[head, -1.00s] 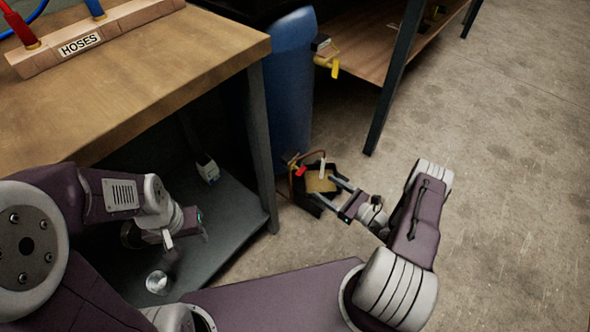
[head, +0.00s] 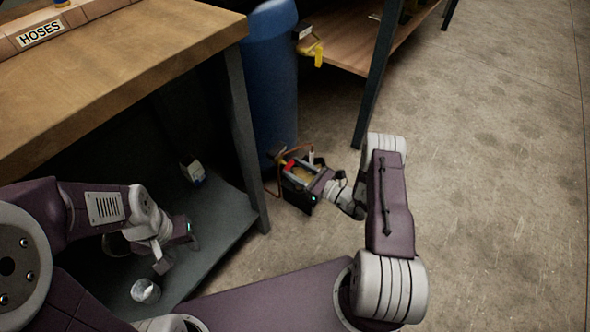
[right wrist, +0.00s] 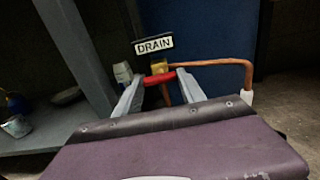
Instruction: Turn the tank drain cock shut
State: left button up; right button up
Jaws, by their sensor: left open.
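The drain cock shows a red handle (right wrist: 160,78) on a brass body (right wrist: 159,66), below a DRAIN sign (right wrist: 154,44) at the foot of the blue tank (right wrist: 210,50). In the head view the red handle (head: 290,165) is small, beside the blue tank (head: 270,85). My right gripper (right wrist: 160,84) is at the cock, its fingers apart with the red handle lying crosswise between the tips. I cannot tell whether they touch it. In the head view this gripper (head: 304,170) points toward the tank foot. My left gripper (head: 178,247) is open and empty over the lower shelf.
A copper pipe (right wrist: 220,63) runs right from the cock and ends in a white piece (right wrist: 247,97). The workbench (head: 120,70) and its leg (head: 244,140) stand left of the tank. A lower shelf (head: 215,235) holds a small metal cup (head: 145,291). The floor at right is clear.

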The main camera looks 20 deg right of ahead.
jog(key=c, duration=0.5)
jog(key=shift+m, duration=0.3)
jog(key=m+p, duration=0.1)
jog(key=m, duration=0.2)
jog(key=shift+p, duration=0.3)
jog(key=m+p, duration=0.1)
jog(key=m, duration=0.8)
jog(key=shift+p, duration=0.35)
jog(key=m, duration=0.5)
jog(key=shift+m, duration=0.3)
